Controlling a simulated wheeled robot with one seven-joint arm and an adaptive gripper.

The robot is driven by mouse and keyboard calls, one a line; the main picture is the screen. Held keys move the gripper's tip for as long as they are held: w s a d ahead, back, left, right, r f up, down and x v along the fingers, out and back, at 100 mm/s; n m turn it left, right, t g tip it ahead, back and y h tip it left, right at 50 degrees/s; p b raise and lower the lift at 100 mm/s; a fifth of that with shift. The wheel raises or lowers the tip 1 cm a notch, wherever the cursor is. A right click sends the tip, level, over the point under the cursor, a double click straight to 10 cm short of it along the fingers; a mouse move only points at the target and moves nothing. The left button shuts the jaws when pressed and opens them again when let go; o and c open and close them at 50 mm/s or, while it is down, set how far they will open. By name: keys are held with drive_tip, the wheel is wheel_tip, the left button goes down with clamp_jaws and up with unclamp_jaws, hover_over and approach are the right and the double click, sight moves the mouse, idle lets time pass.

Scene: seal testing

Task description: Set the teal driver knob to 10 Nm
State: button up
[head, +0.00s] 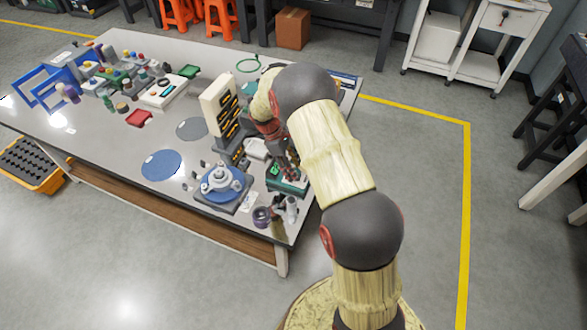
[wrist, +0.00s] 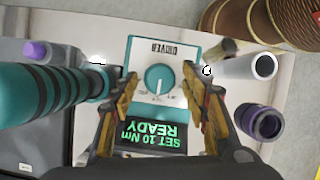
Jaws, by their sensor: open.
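The teal driver knob (wrist: 159,79) sits on the white face of a teal-edged box (wrist: 185,44) marked DRIVER, seen upside down in the wrist view. A small pale mark shows at the knob's lower edge; its scale is too small to read. The dark display (wrist: 152,137) below it reads "SET 10 Nm READY" in green, upside down. My gripper (wrist: 159,77) is open, its two fingers on either side of the knob with visible gaps. In the head view the box (head: 287,184) is partly hidden under my gripper (head: 289,168).
In the wrist view a teal-and-black ribbed cylinder (wrist: 40,92) lies close left of my gripper. A grey metal tube (wrist: 255,68) and a purple-rimmed cup (wrist: 261,122) stand close right. In the head view, a grey-and-blue fixture (head: 221,187) stands left on the table.

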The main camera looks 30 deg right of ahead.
drive_tip(key=v, duration=1.2)
drive_tip(key=shift+m, duration=0.3)
